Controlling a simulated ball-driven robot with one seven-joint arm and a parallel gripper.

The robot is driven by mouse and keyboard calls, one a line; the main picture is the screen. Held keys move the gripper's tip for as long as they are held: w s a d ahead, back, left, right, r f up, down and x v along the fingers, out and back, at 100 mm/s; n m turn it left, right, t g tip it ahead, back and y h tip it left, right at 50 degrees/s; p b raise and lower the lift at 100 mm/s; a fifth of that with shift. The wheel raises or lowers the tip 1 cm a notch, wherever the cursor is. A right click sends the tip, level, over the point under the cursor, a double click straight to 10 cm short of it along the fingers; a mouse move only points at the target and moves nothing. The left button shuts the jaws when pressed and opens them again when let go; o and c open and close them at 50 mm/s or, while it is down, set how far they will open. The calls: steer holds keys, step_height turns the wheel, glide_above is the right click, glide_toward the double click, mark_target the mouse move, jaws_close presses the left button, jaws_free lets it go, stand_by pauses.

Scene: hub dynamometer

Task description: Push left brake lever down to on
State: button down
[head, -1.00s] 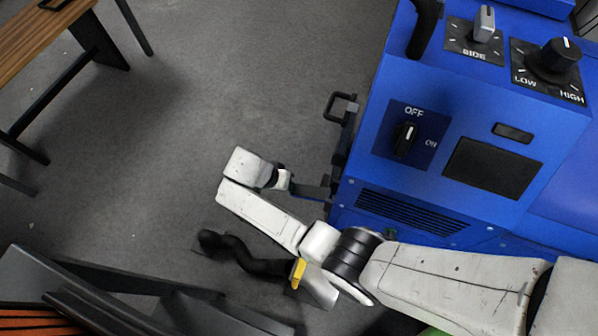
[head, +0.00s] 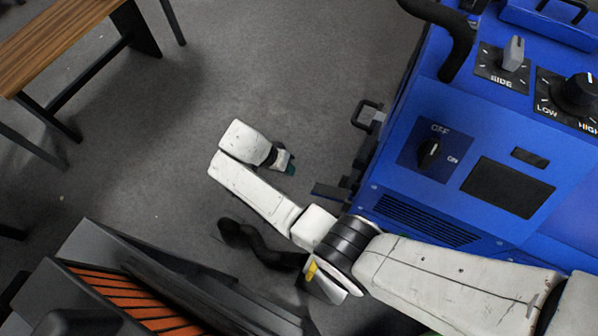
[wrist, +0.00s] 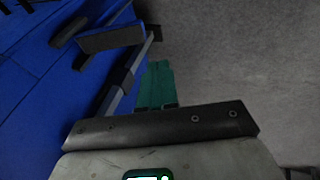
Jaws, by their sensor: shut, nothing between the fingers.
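The blue machine (head: 400,195) fills the right of the head view. On its left side are a black loop-shaped handle (head: 366,114) and, lower, a dark flat bar (head: 330,191) sticking out to the left. I cannot tell for sure which is the left brake lever, and no on mark shows beside either. In the wrist view a dark flat plate (wrist: 110,38) juts from the blue side, beyond and left of my fingertips. My gripper (head: 290,165) is left of the bar, apart from it. Its teal fingers (wrist: 155,82) are shut and empty.
An OFF/ON knob (head: 429,153) and a dark screen (head: 497,187) are on the machine's panel. A wooden bench (head: 80,45) stands at upper left. A dark frame with orange slats (head: 125,297) is at lower left. Grey floor (head: 290,70) between is clear.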

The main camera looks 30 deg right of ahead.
steer(key=shift+w+a+r, duration=0.25)
steer(key=shift+a+r, duration=0.15)
steer(key=shift+r, duration=0.1)
steer(key=shift+w+a+r, duration=0.2)
steer(key=shift+a+r, duration=0.2)
steer(key=shift+r, duration=0.1)
